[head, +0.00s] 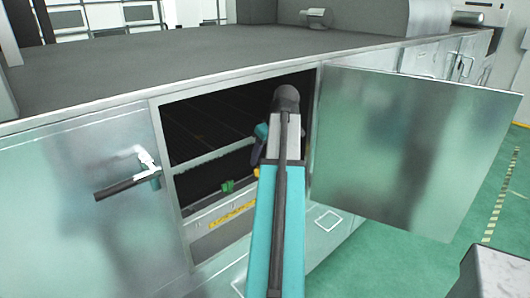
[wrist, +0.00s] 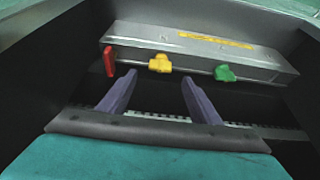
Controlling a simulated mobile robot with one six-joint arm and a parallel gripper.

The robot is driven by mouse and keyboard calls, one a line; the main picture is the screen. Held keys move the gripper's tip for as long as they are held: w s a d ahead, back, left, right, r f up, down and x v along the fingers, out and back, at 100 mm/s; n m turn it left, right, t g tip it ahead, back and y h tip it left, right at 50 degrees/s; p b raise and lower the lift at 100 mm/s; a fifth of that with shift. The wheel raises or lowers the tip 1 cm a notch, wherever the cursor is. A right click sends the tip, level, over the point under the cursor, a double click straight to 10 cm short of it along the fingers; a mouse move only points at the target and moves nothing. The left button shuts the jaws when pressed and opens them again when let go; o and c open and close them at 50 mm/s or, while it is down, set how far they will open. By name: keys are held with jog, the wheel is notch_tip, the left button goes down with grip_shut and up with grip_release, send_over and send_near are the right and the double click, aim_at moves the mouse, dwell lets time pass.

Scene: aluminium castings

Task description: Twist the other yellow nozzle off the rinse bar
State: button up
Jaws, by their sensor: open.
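In the wrist view a grey bar (wrist: 275,65), which looks like the rinse bar, runs across the inside of the cabinet. A yellow nozzle (wrist: 160,63) sits on its near side, between a red piece (wrist: 109,61) at the left end and a green nozzle (wrist: 225,72) to the right. My gripper (wrist: 159,77) is open, with the yellow nozzle between and just beyond its purple fingertips. Nothing is held, and I cannot tell any contact. In the head view the green nozzle (head: 227,187) shows, and my arm hides most of the yellow nozzle (head: 257,173). I see only one yellow nozzle.
My arm reaches through a cabinet opening with a metal frame (head: 170,186). An open door (head: 410,145) stands at the right. A closed panel with a handle (head: 120,188) is at the left. Dark walls (wrist: 40,55) flank my gripper. A yellow strip (wrist: 215,40) lies on the bar.

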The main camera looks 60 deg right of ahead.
jog(key=shift+p+x, duration=0.45)
jog(key=shift+x, duration=2.5)
jog(key=c, duration=1.1)
jog(key=shift+c, duration=0.2)
jog(key=n, duration=0.2)
jog(key=n+y+p, duration=0.1)
jog(key=n, duration=0.1)
jog(key=shift+d+y, duration=0.2)
jog(key=shift+y, duration=0.1)
jog(key=shift+n+y, duration=0.5)
jog(key=shift+n, duration=0.7)
